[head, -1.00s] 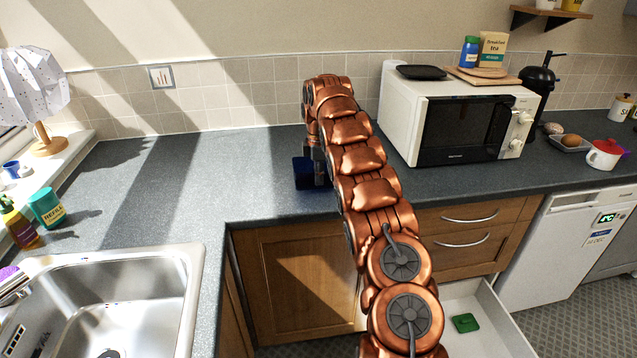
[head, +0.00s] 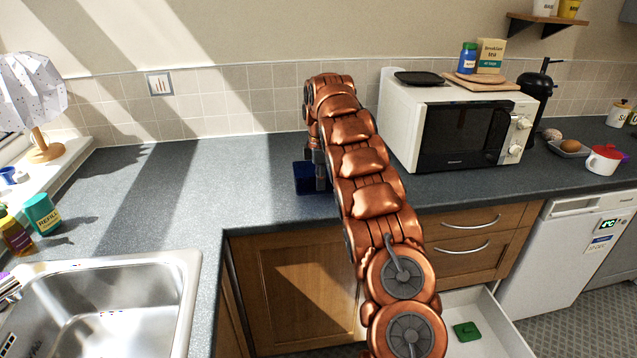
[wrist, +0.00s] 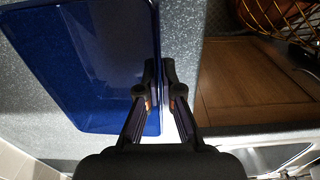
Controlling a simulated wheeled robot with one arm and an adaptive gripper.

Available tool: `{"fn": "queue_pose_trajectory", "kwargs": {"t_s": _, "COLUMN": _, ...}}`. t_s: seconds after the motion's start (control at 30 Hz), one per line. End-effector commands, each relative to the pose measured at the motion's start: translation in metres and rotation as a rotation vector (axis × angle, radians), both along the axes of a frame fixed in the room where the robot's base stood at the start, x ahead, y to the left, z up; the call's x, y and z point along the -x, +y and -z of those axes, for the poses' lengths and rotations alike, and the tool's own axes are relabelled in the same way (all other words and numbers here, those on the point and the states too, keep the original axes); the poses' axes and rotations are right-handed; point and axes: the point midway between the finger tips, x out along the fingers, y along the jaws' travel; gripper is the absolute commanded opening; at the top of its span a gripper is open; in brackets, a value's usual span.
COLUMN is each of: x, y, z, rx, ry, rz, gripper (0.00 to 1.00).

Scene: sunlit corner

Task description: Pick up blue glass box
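The blue glass box (head: 304,178) stands on the dark worktop near its front edge, left of my arm. It looks deep blue and its right part is hidden by my gripper in the head view. In the wrist view, the box (wrist: 95,50) fills the left side. My gripper (wrist: 160,75) has its fingers close together at the box's right wall, one finger on each side of that wall. The fingers look shut on the wall; the exact contact is hard to see. My gripper (head: 319,172) is mostly hidden by my arm in the head view.
A white microwave (head: 455,125) stands right of my arm. The sink (head: 110,305) is at the lower left. An open drawer (head: 490,338) holding a green item (head: 467,331) is below the worktop. The worktop left of the box is clear.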

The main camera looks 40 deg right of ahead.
Motion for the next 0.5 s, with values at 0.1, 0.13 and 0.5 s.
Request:
{"fn": "queue_pose_trajectory", "kwargs": {"t_s": 0.1, "x": 0.010, "y": 0.002, "z": -0.001, "rx": 0.002, "ry": -0.001, "rz": 0.002, "gripper": 0.00}}
{"fn": "queue_pose_trajectory", "kwargs": {"t_s": 0.13, "x": 0.013, "y": 0.002, "z": -0.002, "rx": 0.001, "ry": 0.000, "rz": 0.002, "gripper": 0.00}}
{"fn": "queue_pose_trajectory", "kwargs": {"t_s": 0.5, "x": 0.050, "y": 0.008, "z": -0.004, "rx": 0.000, "ry": 0.001, "rz": 0.004, "gripper": 0.00}}
